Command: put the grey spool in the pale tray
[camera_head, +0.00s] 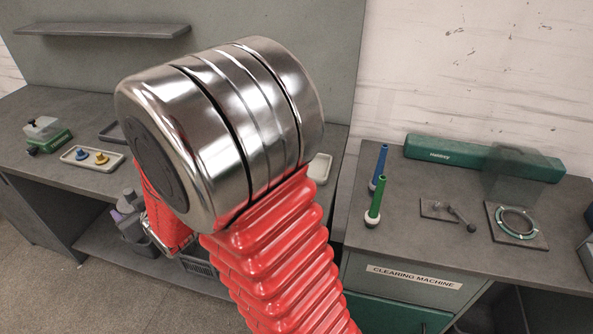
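A pale tray (70,154) lies on the left bench and holds a blue spool (82,154) and a yellow spool (101,158). A second pale, rounded dish or tray (320,167) shows partly at the right end of that bench, behind my arm. I cannot make out a grey spool for certain; my arm hides much of the left bench.
A green box with a pale top (48,138) stands left of the tray. A grey bin (133,232) sits on the lower shelf.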

